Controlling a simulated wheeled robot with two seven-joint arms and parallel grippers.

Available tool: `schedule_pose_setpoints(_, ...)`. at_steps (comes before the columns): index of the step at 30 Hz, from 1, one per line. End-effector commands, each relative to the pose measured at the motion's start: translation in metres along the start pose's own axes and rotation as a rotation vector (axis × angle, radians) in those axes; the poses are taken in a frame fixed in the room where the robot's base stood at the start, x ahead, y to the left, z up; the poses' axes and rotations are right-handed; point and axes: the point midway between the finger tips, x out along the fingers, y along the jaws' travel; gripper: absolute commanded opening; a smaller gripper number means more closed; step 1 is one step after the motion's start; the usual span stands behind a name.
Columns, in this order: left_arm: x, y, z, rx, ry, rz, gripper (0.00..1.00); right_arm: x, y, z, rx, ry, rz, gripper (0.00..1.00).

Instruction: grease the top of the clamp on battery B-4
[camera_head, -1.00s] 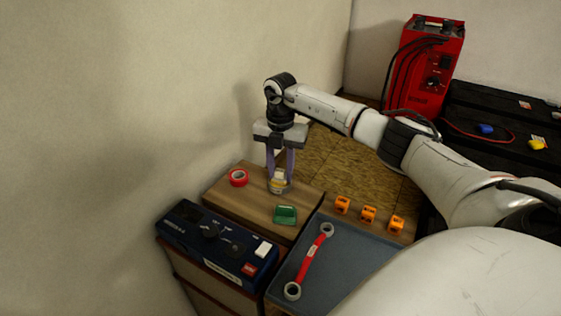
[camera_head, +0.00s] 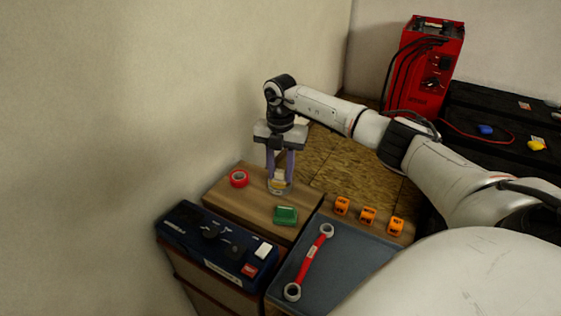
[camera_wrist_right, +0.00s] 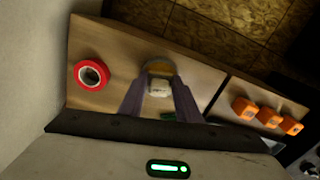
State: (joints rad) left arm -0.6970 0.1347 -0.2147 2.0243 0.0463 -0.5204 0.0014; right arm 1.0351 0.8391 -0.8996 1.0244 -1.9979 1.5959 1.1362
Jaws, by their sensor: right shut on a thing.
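My right gripper (camera_head: 280,183) points down over the wooden board, its purple-grey fingers shut on a small pale block-like piece (camera_wrist_right: 159,87). The piece is at the mouth of a small round pot (camera_wrist_right: 160,67) with a yellowish rim or content, which also shows in the head view (camera_head: 279,188). The fingers hide much of both, and I cannot tell whether the piece touches the pot. No battery label is readable, so I cannot pick out battery B-4 or its clamp. My left gripper is not in view.
On the board (camera_head: 248,203) are red tape (camera_head: 239,178) and a green item (camera_head: 286,215). Nearby are a dark blue box (camera_head: 215,245), a tray (camera_head: 345,262) with a red wrench (camera_head: 310,261), and several orange pieces (camera_head: 368,215). A red charger (camera_head: 425,68) stands behind black units (camera_head: 500,125).

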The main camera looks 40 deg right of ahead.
Motion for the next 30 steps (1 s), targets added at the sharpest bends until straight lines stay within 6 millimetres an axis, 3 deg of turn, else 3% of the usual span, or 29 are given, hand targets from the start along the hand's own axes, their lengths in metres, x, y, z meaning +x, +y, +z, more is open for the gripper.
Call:
schedule_pose_setpoints(5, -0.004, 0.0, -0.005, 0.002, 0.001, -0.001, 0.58, -0.005, -0.001, -0.001, -0.001, 0.002, -0.004, 0.13)
schedule_pose_setpoints(18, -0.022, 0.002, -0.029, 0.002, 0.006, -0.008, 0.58, -0.043, 0.0, 0.0, 0.0, 0.0, -0.001, 0.13)
schedule_pose_setpoints(30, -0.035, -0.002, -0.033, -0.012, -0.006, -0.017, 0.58, -0.071, 0.0, 0.0, 0.0, 0.0, -0.001, 0.13)
